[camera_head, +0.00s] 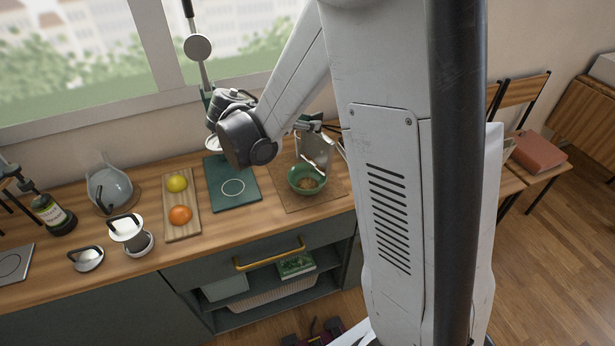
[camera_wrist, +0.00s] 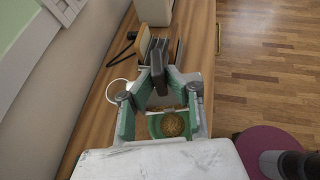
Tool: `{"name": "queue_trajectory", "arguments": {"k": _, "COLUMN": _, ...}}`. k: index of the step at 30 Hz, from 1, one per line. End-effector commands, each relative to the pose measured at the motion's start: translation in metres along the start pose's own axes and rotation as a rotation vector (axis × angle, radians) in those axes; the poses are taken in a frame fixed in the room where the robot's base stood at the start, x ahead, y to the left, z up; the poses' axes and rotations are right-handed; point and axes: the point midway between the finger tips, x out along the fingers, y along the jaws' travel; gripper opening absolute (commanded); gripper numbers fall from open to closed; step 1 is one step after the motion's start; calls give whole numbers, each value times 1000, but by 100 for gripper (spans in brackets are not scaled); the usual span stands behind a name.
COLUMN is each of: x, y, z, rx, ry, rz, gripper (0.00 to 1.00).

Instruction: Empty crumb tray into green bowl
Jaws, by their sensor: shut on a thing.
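The crumb tray (camera_head: 314,150) is a thin grey metal tray, steeply tilted above the green bowl (camera_head: 293,181). The bowl stands upright on a brown mat and holds brown crumbs (camera_head: 308,184). My gripper (camera_head: 318,128) is shut on the tray's upper end, partly hidden by my arm. In the wrist view, my gripper (camera_wrist: 162,76) has its dark fingertips close together. The bowl's crumbs (camera_wrist: 173,124) show between the green finger links there. The tray's inside is mostly hidden, so I cannot tell whether crumbs are left in it.
Left of the bowl lie a dark green board (camera_head: 233,185) and a wooden board with a lemon (camera_head: 177,183) and an orange (camera_head: 180,215). A kettle (camera_head: 110,188) stands farther left. The window wall is close behind.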

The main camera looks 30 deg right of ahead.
Motion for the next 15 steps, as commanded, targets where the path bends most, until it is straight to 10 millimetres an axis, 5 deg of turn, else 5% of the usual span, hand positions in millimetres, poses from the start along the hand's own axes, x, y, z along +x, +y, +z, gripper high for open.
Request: {"name": "queue_trajectory", "arguments": {"k": 15, "x": -7, "y": 0, "z": -6, "rx": 0, "ry": -57, "rz": 1, "gripper": 0}}
